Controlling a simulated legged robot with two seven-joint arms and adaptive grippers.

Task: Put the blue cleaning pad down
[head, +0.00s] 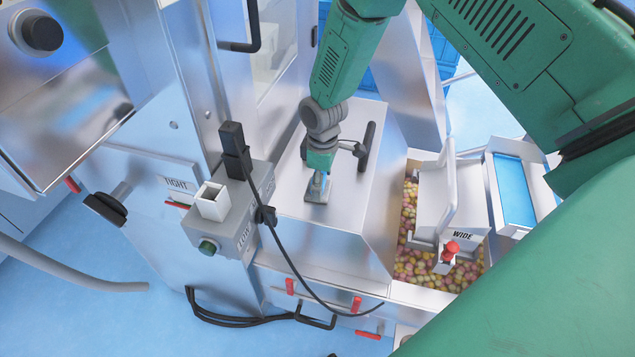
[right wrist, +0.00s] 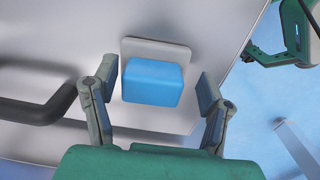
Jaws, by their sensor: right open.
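The blue cleaning pad (right wrist: 152,82) shows in the right wrist view as a small blue block against a pale grey plate, over the bare metal top. My right gripper (head: 318,180) hangs down at the sloped metal cover (head: 340,222) in the head view. Its fingers are open, one on each side of the pad, with a gap showing at both sides. In the head view the gripper largely hides the pad. A green part with a dark bracket, perhaps my left gripper, shows at the upper right of the right wrist view.
A black handle (head: 367,147) stands on the cover close to the right gripper. A control box (head: 226,205) with a black cable is to the left.

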